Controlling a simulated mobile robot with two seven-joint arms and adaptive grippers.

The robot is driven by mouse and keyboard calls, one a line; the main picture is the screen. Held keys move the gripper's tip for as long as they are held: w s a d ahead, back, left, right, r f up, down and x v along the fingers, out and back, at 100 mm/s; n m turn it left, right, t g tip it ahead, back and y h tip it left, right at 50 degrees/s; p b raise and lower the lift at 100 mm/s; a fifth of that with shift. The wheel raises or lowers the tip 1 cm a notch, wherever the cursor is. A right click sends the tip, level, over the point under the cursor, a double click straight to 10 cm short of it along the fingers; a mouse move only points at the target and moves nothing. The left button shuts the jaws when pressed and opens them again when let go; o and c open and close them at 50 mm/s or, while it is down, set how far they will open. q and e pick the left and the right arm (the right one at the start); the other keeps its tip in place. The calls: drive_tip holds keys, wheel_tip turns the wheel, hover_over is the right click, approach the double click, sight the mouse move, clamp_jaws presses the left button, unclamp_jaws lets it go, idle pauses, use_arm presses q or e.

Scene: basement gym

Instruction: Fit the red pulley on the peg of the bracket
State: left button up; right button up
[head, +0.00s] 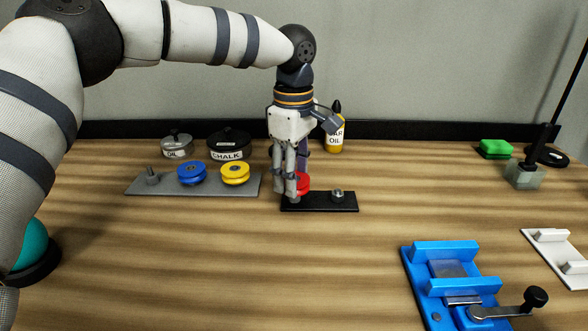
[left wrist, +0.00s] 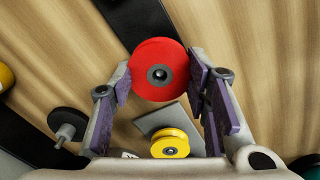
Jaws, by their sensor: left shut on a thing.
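The red pulley (head: 303,183) is at the left end of the black plate (head: 320,207), partly hidden by my left gripper (head: 291,189). My left gripper points down and is shut on its rim. In the left wrist view the red pulley (left wrist: 145,88) sits between the two fingers, with a grey hub; I cannot tell whether a peg is in its bore or whether it touches the plate. A short grey peg (head: 337,195) stands bare on the plate's right side. A grey plate (head: 210,186) to the left has a bare post (head: 152,175), a blue pulley (head: 192,173) and a yellow pulley (head: 235,173). My right gripper is out of view.
An oil tin (head: 177,147), a chalk pot (head: 229,146) and an oil bottle (head: 334,135) stand behind. A blue fixture with a lever (head: 450,285), a white bracket piece (head: 553,258) and a green block (head: 495,149) lie right. The table's front middle is clear.

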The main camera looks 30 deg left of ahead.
use_arm(q)
drive_tip(key=shift+f, duration=0.35)
drive_tip(key=o, duration=1.2)
wheel_tip(320, 180, up, 12)
